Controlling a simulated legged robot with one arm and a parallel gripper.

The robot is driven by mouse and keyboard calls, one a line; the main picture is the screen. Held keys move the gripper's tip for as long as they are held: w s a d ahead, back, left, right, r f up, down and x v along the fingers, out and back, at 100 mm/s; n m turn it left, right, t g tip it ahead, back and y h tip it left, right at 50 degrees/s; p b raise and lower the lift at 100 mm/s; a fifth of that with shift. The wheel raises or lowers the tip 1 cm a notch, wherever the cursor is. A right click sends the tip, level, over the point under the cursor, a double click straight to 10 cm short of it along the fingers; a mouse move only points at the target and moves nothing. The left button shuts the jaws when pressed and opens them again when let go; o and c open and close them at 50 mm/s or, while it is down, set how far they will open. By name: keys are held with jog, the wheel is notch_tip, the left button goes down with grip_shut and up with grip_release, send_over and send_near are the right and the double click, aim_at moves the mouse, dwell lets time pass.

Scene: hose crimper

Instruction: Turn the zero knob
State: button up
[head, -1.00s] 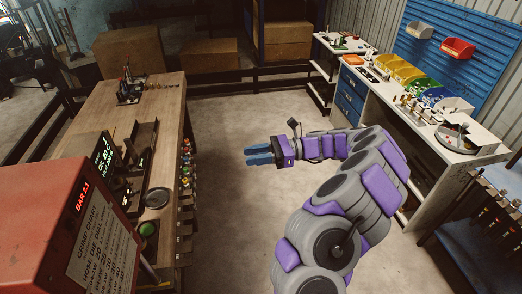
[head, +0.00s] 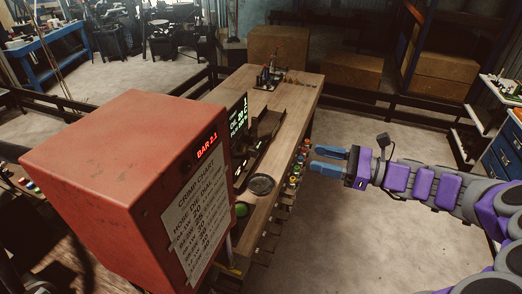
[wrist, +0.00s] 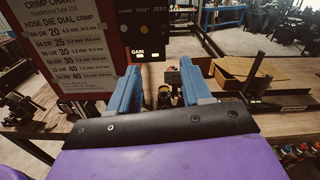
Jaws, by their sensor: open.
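The panel's labels cannot be read in the head view.
A red box (head: 110,160) with a crimp chart (head: 200,230) stands at the left near end of the wooden bench (head: 292,100). A round dark dish (head: 261,184) and a green button (head: 241,210) lie beside it. Open floor (head: 370,120) lies right of the bench.

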send_near(254, 143)
jog(key=x, duration=0.6)
jog(key=shift+w+a+p, duration=0.1)
jog(key=shift+a+p, duration=0.1)
jog(key=shift+p, duration=0.1)
jog(key=shift+w, duration=0.55)
